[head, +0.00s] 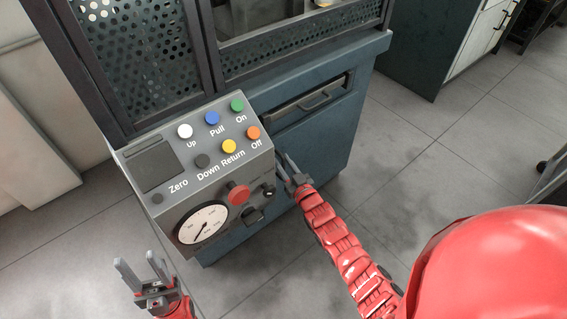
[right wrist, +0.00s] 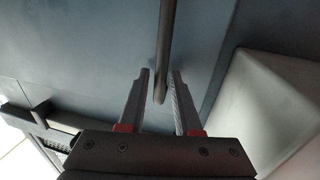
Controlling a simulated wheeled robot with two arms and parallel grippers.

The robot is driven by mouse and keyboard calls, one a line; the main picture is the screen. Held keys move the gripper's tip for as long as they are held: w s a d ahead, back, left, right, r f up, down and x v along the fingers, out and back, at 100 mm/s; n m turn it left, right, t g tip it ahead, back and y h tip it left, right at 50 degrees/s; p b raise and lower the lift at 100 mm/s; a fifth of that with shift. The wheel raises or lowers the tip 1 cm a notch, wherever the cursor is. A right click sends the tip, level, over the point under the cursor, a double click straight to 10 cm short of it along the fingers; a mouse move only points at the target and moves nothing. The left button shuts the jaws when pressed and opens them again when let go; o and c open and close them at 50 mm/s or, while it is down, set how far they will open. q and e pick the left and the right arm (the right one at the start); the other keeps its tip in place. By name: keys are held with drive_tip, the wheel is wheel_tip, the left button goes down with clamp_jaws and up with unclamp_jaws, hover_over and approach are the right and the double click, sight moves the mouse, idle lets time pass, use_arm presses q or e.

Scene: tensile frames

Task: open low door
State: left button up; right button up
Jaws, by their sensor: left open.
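The low door is the blue-grey panel (head: 312,138) at the front of the machine's cabinet, below a drawer. The panel also fills much of the right wrist view (right wrist: 100,45). A dark bar handle (right wrist: 165,45) runs down from the top of that view, and its lower end lies between the fingers of my right gripper (right wrist: 160,78). The fingers are open, with a gap on each side of the bar. In the head view my right gripper (head: 286,165) is at the cabinet front, beside the control box; the handle is hidden there. My left gripper (head: 138,264) is open and empty, at the lower left.
A grey control box (head: 205,165) with coloured buttons, a red knob and a dial juts out left of my right gripper. A drawer with a dark handle (head: 315,101) sits above the door. Clear tiled floor (head: 430,170) lies to the right.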

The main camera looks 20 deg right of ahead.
clamp_jaws()
idle(1.1)
